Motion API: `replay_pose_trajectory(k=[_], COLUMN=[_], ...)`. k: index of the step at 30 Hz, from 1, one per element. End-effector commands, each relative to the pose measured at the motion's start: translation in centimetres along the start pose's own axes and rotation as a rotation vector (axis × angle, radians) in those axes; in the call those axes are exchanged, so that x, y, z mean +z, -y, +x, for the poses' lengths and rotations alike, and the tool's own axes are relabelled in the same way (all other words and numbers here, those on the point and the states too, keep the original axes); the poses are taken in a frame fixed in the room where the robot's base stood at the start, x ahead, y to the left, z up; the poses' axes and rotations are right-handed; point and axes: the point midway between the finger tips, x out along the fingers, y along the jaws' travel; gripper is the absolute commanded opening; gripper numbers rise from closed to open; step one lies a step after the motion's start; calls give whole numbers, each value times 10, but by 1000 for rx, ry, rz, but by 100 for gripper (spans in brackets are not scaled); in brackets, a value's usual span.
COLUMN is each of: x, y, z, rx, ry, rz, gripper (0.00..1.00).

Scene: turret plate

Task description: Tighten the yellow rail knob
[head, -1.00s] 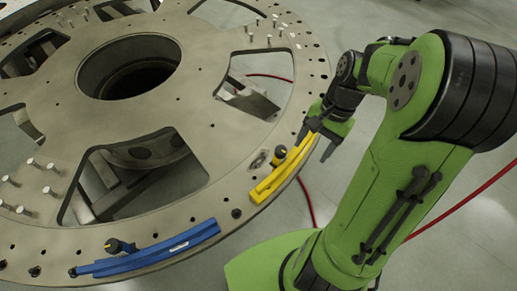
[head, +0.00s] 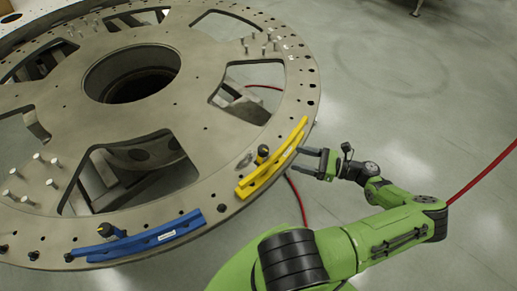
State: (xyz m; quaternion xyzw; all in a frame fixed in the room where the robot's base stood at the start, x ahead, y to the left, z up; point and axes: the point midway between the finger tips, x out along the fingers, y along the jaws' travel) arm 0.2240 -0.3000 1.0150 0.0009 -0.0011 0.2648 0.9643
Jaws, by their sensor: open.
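The yellow rail (head: 274,163) lies along the right front rim of the big round metal turret plate (head: 185,100). Its black knob (head: 263,151) with a small yellow top stands at the rail's inner side, near its middle. My gripper (head: 300,161) is open and empty. It comes in from the right, its fingers pointing left toward the yellow rail's outer side. The fingertips are close to the rail; I cannot tell whether they touch it. The knob is apart from the fingers, on the far side of the rail.
A blue rail (head: 150,241) with a black knob (head: 106,230) sits on the front rim. Several metal pins (head: 38,157) stand up from the plate at the left, and more at the top right. The plate has large cutouts. A red cable (head: 480,175) lies on the open floor at right.

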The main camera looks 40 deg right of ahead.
Motion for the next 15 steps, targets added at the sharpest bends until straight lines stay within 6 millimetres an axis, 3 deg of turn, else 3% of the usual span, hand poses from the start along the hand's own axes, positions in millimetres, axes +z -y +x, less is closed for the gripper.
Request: replay_pose_trajectory(k=[9, 15], x=[5, 3], y=[-2, -1], z=[83, 121], rx=[8, 5], ry=[1, -1], rz=[1, 1], gripper=[64, 64])
